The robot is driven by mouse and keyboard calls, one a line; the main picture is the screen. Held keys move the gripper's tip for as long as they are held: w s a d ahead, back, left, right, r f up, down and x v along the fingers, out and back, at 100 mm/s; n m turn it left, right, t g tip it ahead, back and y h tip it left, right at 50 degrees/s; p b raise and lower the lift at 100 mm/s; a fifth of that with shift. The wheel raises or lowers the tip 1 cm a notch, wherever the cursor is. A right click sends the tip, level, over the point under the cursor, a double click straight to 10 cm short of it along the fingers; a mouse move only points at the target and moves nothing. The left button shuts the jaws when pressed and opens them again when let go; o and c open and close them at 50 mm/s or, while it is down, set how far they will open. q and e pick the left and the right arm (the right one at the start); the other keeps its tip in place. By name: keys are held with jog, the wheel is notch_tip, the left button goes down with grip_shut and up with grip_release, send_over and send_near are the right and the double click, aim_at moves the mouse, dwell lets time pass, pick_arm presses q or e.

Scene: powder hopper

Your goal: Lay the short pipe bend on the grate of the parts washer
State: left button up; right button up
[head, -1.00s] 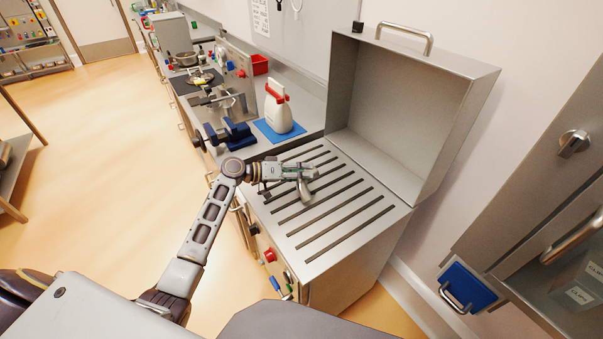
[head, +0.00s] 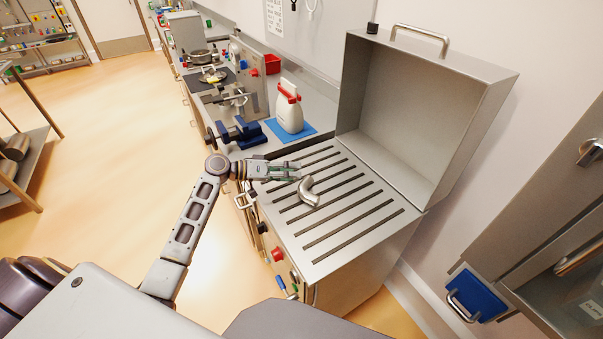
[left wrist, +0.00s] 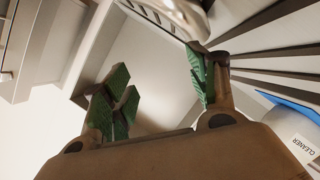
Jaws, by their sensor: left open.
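The short pipe bend (head: 308,191) is a curved, shiny metal elbow. In the head view it lies on the slotted grate (head: 345,222) of the parts washer (head: 322,283), left of the grate's middle. My left gripper (head: 297,171) is open and empty, just to the left of and behind the bend, apart from it. In the left wrist view, its green-padded fingers (left wrist: 160,95) are spread with nothing between them. Part of a shiny metal piece, likely the bend (left wrist: 190,15), shows at the top edge there. My right gripper is out of view.
The washer's lid (head: 408,115) stands open behind the grate. A white bottle with a red top (head: 289,112) stands on a blue mat (head: 306,134) beyond the washer. A dark blue vise (head: 238,133) sits to its left. The grate's front right is clear.

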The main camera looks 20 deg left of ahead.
pick_arm(q)
jog(key=shift+v, duration=2.35)
